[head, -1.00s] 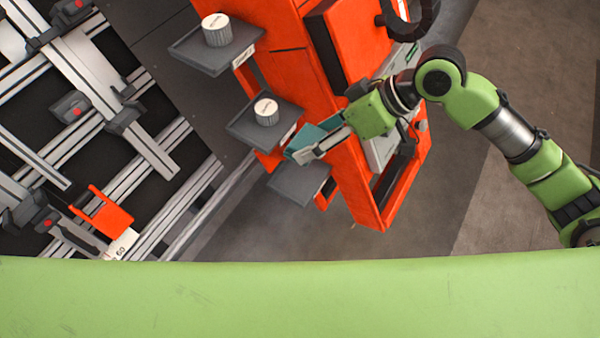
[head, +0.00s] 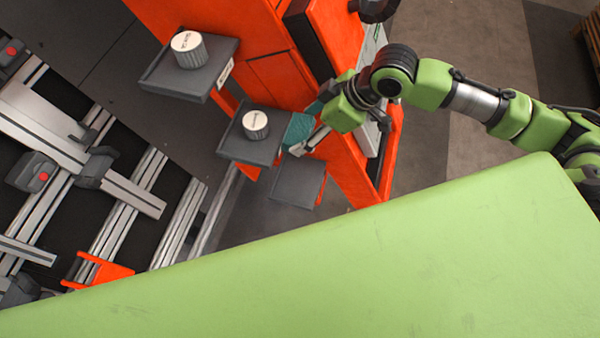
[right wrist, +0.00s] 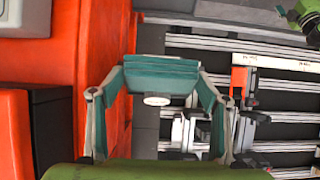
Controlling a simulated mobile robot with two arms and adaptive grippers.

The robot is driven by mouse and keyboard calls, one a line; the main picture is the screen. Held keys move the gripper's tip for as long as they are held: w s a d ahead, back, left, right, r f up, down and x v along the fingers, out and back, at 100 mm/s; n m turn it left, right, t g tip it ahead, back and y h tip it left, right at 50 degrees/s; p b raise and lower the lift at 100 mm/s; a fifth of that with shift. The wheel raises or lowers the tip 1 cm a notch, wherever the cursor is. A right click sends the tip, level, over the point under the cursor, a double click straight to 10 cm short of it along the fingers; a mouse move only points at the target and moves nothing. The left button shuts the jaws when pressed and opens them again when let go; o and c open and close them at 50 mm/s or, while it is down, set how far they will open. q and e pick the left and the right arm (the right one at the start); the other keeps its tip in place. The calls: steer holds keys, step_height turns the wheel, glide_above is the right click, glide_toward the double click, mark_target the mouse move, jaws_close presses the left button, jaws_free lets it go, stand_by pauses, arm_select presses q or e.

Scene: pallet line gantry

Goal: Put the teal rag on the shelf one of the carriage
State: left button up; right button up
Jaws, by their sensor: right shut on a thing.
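The teal rag (head: 299,128) is held in my right gripper (head: 302,145), beside the orange carriage (head: 285,82). In the right wrist view the rag (right wrist: 160,75) spans between the two fingers of the right gripper (right wrist: 160,92). In the head view it is just right of the middle grey shelf (head: 245,150) and above the lower grey shelf (head: 298,188) in the picture; I cannot tell whether it touches either. The upper shelf (head: 165,85) is at the upper left. Which shelf is number one is not readable. My left gripper is out of view.
A white ribbed cylinder (head: 190,52) stands on the upper shelf and another (head: 256,125) on the middle one. The lower shelf looks bare. Metal rails with clamps (head: 95,165) lie at the left. A large green surface (head: 330,270) fills the foreground.

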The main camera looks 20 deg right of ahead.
step_height(320, 180, down, 18)
steer(key=shift+f+b, duration=0.2)
steer(key=shift+b, duration=0.35)
step_height(320, 180, down, 4)
steer(key=shift+f, duration=0.25)
steer(key=o, duration=1)
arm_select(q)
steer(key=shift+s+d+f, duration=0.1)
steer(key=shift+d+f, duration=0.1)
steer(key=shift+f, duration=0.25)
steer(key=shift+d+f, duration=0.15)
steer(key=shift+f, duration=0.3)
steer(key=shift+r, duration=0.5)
arm_select(e)
steer(key=v, duration=1.2)
